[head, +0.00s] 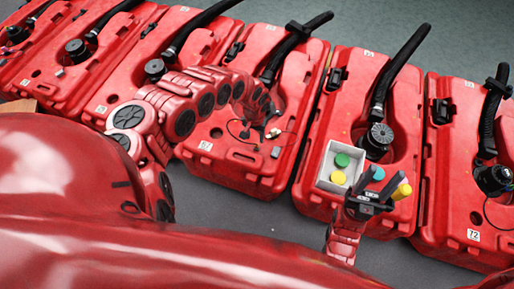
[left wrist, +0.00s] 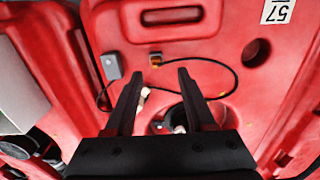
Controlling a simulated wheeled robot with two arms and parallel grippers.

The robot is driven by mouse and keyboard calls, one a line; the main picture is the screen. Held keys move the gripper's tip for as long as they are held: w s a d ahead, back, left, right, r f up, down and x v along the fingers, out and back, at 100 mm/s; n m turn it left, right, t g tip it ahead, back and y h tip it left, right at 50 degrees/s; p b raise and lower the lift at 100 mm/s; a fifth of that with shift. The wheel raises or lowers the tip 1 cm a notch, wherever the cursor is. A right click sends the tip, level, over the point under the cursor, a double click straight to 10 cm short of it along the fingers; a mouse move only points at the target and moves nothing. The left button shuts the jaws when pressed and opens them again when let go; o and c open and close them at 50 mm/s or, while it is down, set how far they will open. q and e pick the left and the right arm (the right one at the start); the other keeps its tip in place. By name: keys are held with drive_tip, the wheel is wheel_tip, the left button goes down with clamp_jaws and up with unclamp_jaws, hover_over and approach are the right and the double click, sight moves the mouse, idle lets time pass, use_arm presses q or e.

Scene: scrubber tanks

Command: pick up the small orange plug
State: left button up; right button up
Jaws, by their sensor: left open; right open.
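A small orange plug (left wrist: 155,59) on a black cable lies on the red tank in the left wrist view. It lies just beyond the fingertips of my left gripper (left wrist: 158,76), roughly between them in the picture. My left gripper is open and nothing is between its fingers; in the head view it is over the middle tank, where I cannot make out the plug clearly.
A grey box (left wrist: 112,65) sits near the plug, beside the cable loop. A light tray (head: 326,181) holds a green cap (head: 342,160) and a yellow cap (head: 338,177). Red tanks with black hoses stand in a row, with narrow gaps between them.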

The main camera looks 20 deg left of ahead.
use_arm(q)
drive_tip(key=f, duration=0.2)
drive_tip(key=f+b, duration=0.2)
drive_tip(key=f, duration=0.1)
drive_tip(key=shift+w+d+f, duration=0.15)
drive_tip(key=shift+d+f, duration=0.15)
drive_tip(key=shift+d, duration=0.1)
drive_tip(key=shift+f, duration=0.25)
drive_tip(key=shift+a, duration=0.1)
clamp_jaws()
